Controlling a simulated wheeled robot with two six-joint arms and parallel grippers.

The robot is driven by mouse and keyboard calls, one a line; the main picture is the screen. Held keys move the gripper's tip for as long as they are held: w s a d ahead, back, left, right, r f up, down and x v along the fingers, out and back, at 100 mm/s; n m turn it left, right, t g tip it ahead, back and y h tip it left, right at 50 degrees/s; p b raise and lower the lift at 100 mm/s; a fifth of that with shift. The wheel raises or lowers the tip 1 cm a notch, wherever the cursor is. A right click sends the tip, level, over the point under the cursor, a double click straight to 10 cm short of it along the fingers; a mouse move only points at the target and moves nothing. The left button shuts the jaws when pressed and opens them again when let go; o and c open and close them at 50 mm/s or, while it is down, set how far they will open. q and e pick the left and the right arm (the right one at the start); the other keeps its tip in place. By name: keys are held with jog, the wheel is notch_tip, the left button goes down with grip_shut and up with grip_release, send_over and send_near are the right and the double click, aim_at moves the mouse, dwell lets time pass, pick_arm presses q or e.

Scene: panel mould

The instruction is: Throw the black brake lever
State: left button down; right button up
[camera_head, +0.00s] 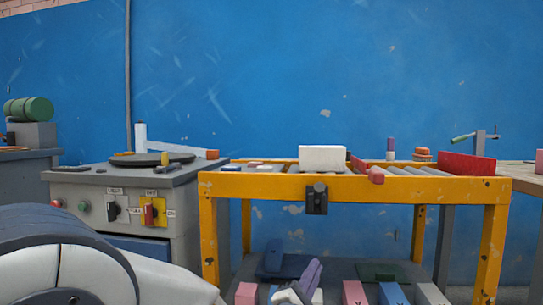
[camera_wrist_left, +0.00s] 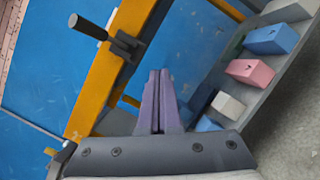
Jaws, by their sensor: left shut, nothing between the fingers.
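The black brake lever (camera_head: 317,198) is mounted on the front rail of the yellow roller table, near the middle. In the head view it is seen nearly end-on, so its angle is hard to tell. In the left wrist view its black handle (camera_wrist_left: 88,27) sticks out to the upper left from its bracket on the yellow frame. My left gripper (camera_head: 310,272) is below the lever, apart from it, in front of the table's lower shelf. Its purple fingers (camera_wrist_left: 158,78) are shut and empty. My right gripper is not in view.
The yellow table (camera_head: 255,187) carries a white block (camera_head: 322,158) and a red plate (camera_head: 466,168). Its lower shelf holds pink (camera_head: 354,293), grey and white blocks. A grey control cabinet (camera_head: 75,190) with knobs stands at left. The blue wall is behind.

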pick_arm(q)
jog(key=s+a+r+m+g+y+p, duration=0.4)
jog(key=s+r+m+g+p, duration=0.55)
jog(key=s+m+p, duration=0.75)
jog(key=s+a+r+m+g+y+p, duration=0.2)
jog(key=s+a+r+m+g+p, duration=0.65)
jog(key=p, duration=1.25)
jog(key=s+d+r+m+p, duration=0.1)
jog(key=s+r+p, duration=0.1)
jog(key=r+p, duration=0.6)
jog(key=s+d+r+m+p, duration=0.1)
jog(key=s+r+p, duration=0.1)
jog(key=r+p, duration=0.6)
notch_tip(320, 180, up, 3)
jog(key=shift+d+r, duration=0.1)
jog(key=shift+d, duration=0.1)
